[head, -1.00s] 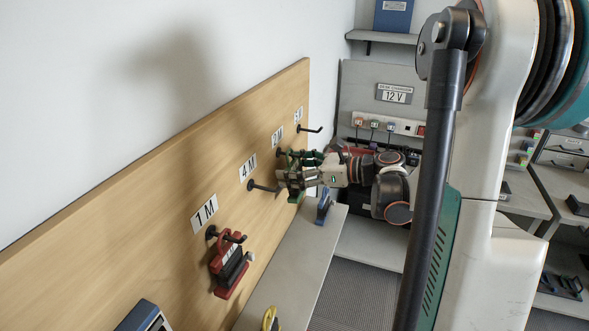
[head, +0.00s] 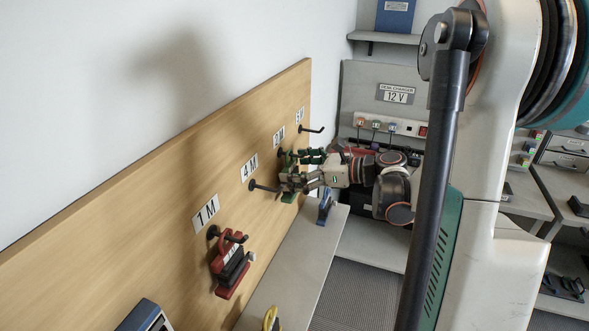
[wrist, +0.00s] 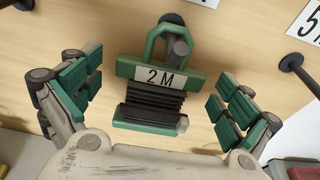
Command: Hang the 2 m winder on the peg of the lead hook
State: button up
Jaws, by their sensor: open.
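The green 2 m winder (wrist: 160,72) hangs at the centre of the wrist view, with its "2 M" label facing me and dark lead wound below. Its loop is around the grey peg (wrist: 180,47), which comes out of the wooden board. My gripper (wrist: 153,98) is open, with one finger on each side of the winder and a visible gap on both sides. In the head view my gripper (head: 288,174) is at the board below the partly hidden 2 M sign (head: 279,138). It hides most of the winder there.
An empty peg (head: 264,188) stands under the 4 M sign (head: 249,166). A red winder (head: 230,265) hangs under the 1 M sign (head: 206,213). Another bare peg (head: 312,130) is farther along. A blue object (head: 324,207) and a yellow one (head: 271,319) are on the ledge (head: 300,267).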

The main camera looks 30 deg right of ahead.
jog(key=shift+s+d, duration=0.1)
jog(key=v, duration=1.1)
jog(key=shift+s+d, duration=0.2)
jog(key=shift+s, duration=0.15)
